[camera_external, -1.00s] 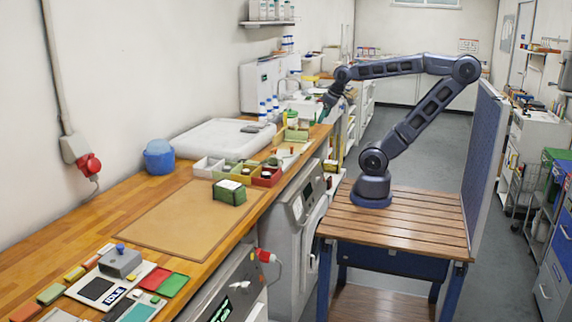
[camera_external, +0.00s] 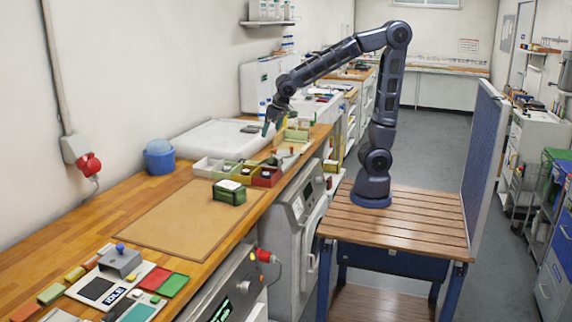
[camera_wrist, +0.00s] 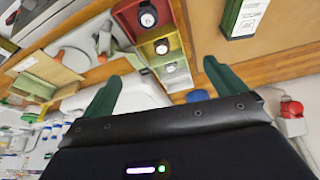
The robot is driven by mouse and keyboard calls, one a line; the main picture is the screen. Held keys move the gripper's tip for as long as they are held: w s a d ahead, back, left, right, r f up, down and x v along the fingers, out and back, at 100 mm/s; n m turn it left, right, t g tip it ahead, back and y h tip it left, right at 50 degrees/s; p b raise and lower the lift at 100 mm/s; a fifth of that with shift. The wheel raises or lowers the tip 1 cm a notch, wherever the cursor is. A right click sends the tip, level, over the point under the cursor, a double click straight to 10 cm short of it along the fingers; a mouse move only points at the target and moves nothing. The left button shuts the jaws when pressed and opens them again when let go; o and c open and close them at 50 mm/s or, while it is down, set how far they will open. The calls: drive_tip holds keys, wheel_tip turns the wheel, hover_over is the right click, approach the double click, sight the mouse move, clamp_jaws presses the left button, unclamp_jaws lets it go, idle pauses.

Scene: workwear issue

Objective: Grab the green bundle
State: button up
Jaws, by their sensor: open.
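The green bundle (camera_external: 229,192) is a dark green block with a white label on top. It sits on the tan mat on the wooden bench, in front of the small bins. In the wrist view the green bundle (camera_wrist: 232,18) shows at the top right, cut off by the frame edge. My gripper (camera_external: 268,129) is above the bench, beyond the bins and apart from the bundle. In the wrist view the green fingers of my gripper (camera_wrist: 162,73) are spread, with nothing held between them.
A row of small bins stands just beyond the bundle, including a red bin (camera_external: 266,177). The tan mat (camera_external: 170,220) is clear in front of the bundle. Cards and blocks lie at the near end.

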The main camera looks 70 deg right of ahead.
drive_tip(key=w+a+f, duration=0.5)
drive_tip(key=a+f, duration=0.1)
drive_tip(key=a, duration=0.4)
hover_over(229, 190)
drive_tip(key=s+d, duration=0.2)
drive_tip(key=d, duration=0.2)
wheel_tip(229, 190, down, 7)
drive_tip(key=shift+w+a+f, duration=0.1)
drive_tip(key=shift+a+f, duration=0.05)
drive_tip(key=shift+w+a+f, duration=0.1)
drive_tip(key=shift+w+f, duration=0.05)
drive_tip(key=shift+f, duration=0.3)
drive_tip(key=shift+t, duration=0.3)
drive_tip(key=x, duration=1)
drive_tip(key=c, duration=1.2)
drive_tip(key=shift+c, duration=0.2)
drive_tip(key=shift+r, duration=0.15)
